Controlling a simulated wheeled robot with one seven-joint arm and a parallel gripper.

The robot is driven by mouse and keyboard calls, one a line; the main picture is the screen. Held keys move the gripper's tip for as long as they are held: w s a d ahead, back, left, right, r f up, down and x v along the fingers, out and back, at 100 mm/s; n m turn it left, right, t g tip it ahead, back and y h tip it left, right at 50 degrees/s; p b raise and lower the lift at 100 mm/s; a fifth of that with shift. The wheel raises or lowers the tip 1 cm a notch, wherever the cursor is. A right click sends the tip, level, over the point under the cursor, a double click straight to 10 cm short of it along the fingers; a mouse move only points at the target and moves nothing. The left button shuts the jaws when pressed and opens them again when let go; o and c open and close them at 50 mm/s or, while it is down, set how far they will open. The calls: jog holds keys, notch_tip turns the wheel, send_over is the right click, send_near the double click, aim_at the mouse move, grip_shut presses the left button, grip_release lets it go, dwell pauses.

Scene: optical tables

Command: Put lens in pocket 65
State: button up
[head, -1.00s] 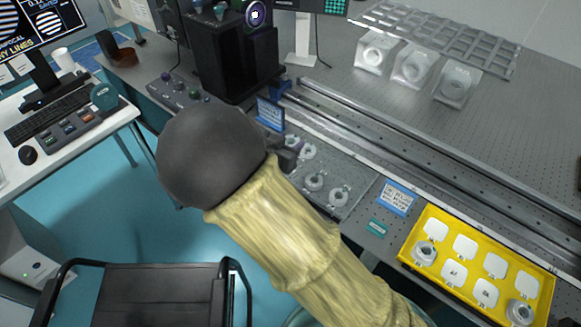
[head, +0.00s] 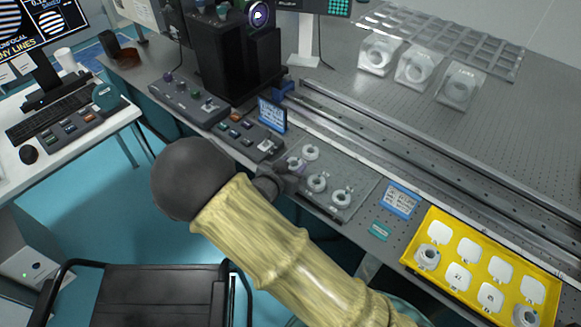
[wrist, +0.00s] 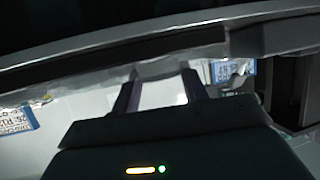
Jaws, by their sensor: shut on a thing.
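My gripper (head: 285,176) is at the left end of a grey plate (head: 328,167) in the head view, shut on a ring-mounted lens (head: 294,162) that its own fingers partly hide. I cannot tell whether this lens touches the plate. Other ring-mounted lenses stand on the plate: one behind (head: 311,153), one in the middle (head: 316,183) and one at the front right (head: 341,198). In the wrist view, my two fingers (wrist: 160,92) show, with a pale, blurred shape between them. The yellow tray (head: 490,241) has pockets with white labels; their numbers are too small to read surely.
Two ring mounts sit in the yellow tray, at left (head: 427,256) and front right (head: 525,317). A blue sign (head: 399,199) stands between plate and tray. A long rail (head: 420,155) runs behind. A control box (head: 248,136) and blue sign (head: 272,114) are at left.

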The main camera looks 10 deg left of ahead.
jog(key=shift+f, duration=0.3)
jog(key=shift+f, duration=0.2)
jog(key=o, duration=1)
jog(key=shift+f+b, duration=0.1)
jog(key=shift+b, duration=0.45)
jog(key=p+v, duration=0.1)
jog(key=v, duration=1.6)
jog(key=shift+a+r+p, duration=0.2)
jog(key=shift+r+p, duration=0.05)
jog(key=shift+p, duration=0.05)
jog(key=shift+s, duration=0.1)
